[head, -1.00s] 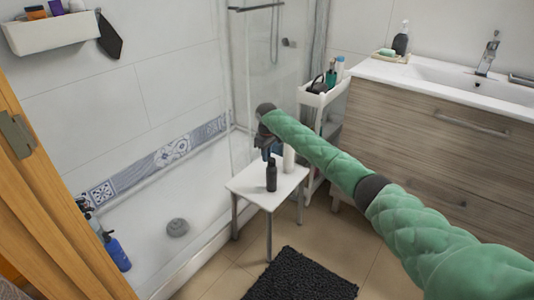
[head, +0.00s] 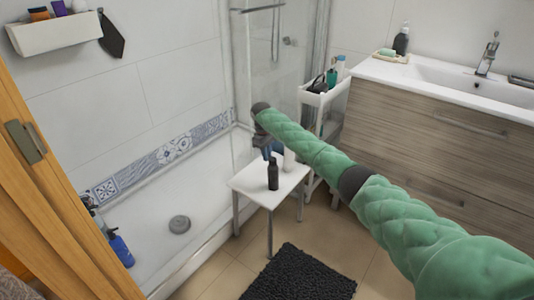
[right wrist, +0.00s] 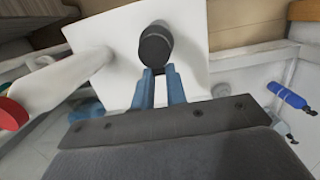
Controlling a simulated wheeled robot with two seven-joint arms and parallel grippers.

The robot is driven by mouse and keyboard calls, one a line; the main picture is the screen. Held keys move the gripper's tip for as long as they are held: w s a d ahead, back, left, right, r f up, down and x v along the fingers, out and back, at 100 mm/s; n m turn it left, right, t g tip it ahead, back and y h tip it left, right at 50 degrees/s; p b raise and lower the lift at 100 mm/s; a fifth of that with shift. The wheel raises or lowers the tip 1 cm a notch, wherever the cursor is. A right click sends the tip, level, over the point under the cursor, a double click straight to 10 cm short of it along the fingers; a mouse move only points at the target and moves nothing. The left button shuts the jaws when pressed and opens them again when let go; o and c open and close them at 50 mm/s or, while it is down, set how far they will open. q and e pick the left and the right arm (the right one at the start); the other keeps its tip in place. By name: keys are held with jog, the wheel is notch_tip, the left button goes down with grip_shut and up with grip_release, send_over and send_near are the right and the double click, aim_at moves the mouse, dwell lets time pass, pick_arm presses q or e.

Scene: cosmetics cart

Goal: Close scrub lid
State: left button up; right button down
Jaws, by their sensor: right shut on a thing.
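A black bottle (head: 272,174) stands upright on the white stool (head: 250,184). My right gripper (head: 267,152) is at the bottle's upper end, partly hidden behind my own green arm in the head view. In the right wrist view the blue fingers (right wrist: 160,72) reach the black bottle (right wrist: 156,44) and are shut on it with a gap between them. The exact contact at the fingertips is hard to make out. I cannot make out a separate lid. My left gripper is not in view.
A white bottle (head: 289,160) stands close beside on the stool; its red cap (right wrist: 12,112) shows in the right wrist view. A white cart (head: 322,99) with bottles stands behind, beside the wooden vanity (head: 430,125). A dark mat (head: 300,275) lies in front.

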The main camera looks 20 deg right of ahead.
jog(key=shift+s+f, duration=0.15)
jog(key=shift+f, duration=0.3)
jog(key=shift+r, duration=0.1)
dwell(0.5)
jog(key=c, duration=1.4)
grip_release()
jog(key=shift+r, duration=0.1)
notch_tip(320, 180, up, 8)
jog(key=w, duration=0.1)
jog(key=shift+w+a+f+p, duration=0.15)
jog(key=shift+a+f+p, duration=0.1)
jog(key=shift+a+p, duration=0.2)
